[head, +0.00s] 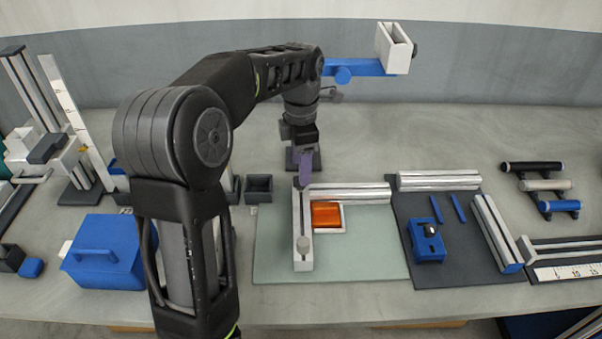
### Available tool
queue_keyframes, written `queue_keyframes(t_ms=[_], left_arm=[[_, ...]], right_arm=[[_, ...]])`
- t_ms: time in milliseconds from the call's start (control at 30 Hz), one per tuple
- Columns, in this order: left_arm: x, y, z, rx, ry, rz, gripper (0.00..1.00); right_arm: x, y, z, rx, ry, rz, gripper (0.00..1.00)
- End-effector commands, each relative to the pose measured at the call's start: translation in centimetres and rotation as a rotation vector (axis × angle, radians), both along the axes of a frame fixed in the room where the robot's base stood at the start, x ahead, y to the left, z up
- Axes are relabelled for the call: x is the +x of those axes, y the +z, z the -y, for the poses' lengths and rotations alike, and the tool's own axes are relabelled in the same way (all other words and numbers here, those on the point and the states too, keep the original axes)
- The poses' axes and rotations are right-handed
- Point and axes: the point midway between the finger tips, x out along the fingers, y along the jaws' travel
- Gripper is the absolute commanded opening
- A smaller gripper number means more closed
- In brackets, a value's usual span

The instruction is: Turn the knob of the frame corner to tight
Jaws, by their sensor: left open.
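An L-shaped metal frame lies on the pale green mat (375,250). One bar (350,193) runs to the right and a pale bar (302,220) runs toward me. Their corner is at the upper left, partly hidden by my left gripper. I cannot tell whether a knob is at the corner, or how tight any knob is. My left gripper (304,183), with purple fingers, points down over the corner and is open. I cannot tell whether it touches anything. My right gripper is out of view.
An orange block (326,215) in a white holder sits inside the L. A dark mat (455,275) to the right bears metal bars and a blue device (427,242). A blue box (103,252) stands left. A blue arm with a white holder (394,47) rises behind.

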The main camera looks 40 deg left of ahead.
Motion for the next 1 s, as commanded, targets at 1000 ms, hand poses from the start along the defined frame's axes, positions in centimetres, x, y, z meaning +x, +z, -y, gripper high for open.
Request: queue_keyframes(t_ms=[1000], left_arm=[[0.0, -3.3, 0.0, -0.001, 0.0, 0.001, 0.2]], right_arm=[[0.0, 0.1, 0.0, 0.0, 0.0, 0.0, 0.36]])
